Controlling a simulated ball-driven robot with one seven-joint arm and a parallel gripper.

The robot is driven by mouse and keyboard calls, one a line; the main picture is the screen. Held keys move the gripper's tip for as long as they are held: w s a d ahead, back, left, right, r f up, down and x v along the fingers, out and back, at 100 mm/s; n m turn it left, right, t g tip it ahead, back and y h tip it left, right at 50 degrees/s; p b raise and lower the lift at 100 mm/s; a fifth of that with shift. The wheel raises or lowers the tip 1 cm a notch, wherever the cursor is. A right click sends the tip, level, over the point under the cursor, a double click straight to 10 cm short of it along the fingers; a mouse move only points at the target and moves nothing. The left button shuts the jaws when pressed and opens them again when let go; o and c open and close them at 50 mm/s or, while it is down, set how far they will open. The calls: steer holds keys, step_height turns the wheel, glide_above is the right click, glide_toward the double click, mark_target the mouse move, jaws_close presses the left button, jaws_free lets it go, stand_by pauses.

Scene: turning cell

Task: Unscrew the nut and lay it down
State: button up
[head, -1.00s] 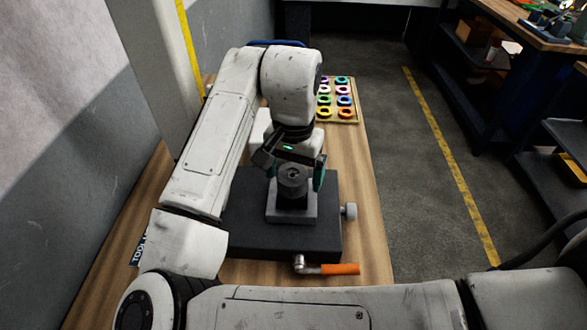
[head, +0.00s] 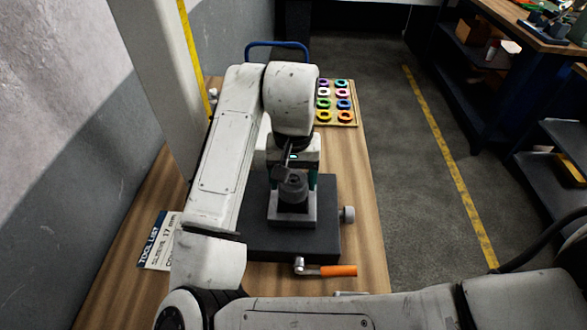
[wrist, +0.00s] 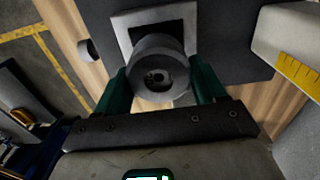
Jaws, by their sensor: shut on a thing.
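The nut (wrist: 160,72) is a grey round piece with a hole in its face, seen nearly end-on in the wrist view. In the head view the nut (head: 293,187) stands upright above a grey square block (head: 292,221) on a dark base plate (head: 326,242). My gripper (head: 300,176) is at the nut, its green fingers on opposite sides of it. In the wrist view my gripper (wrist: 162,82) is shut on the nut. The threads under the nut are hidden, so I cannot tell how far it is unscrewed.
A grey knob (head: 348,214) and an orange-handled crank (head: 338,271) stick out from the fixture. A tray (head: 356,100) of coloured rings lies at the table's far right. A tool list card (head: 158,244) lies at left. Bare wood (head: 362,190) shows on the right.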

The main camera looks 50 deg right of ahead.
steer(key=n+p, duration=0.3)
steer(key=n, duration=0.1)
steer(key=shift+s+r, duration=0.15)
steer(key=shift+r, duration=0.1)
steer(key=shift+f+n+p, duration=0.2)
steer(key=shift+n+p, duration=0.3)
steer(key=shift+p, duration=0.15)
steer(key=shift+d+f, duration=0.1)
steer(key=shift+s, duration=0.1)
